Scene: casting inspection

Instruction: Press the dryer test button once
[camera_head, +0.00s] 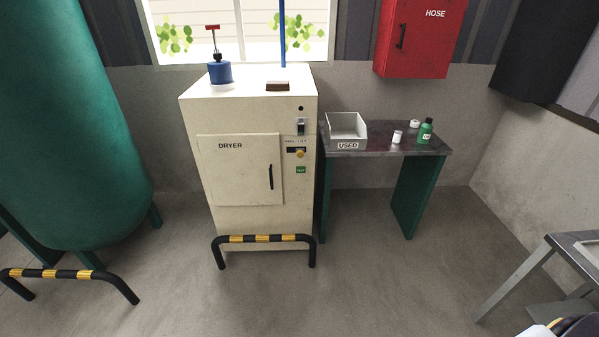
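The cream dryer (235,185) stands against the back wall, left of centre, with its door (240,165) shut. On the right strip of its front are a dark dot (301,108) at the top, a black-and-white switch (300,127), a yellowish knob (300,152) under small print, and a small green patch (301,170) with light lettering. The green patch may be the test button; its lettering is too small to read surely. Neither of my grippers shows in this view, and nothing touches the dryer's controls.
A black-and-yellow guard rail (262,239) stands before the dryer's base. A side table (385,147) holds a "USED" bin (347,130), white containers and a green bottle (425,131). A green tank (75,120) stands left.

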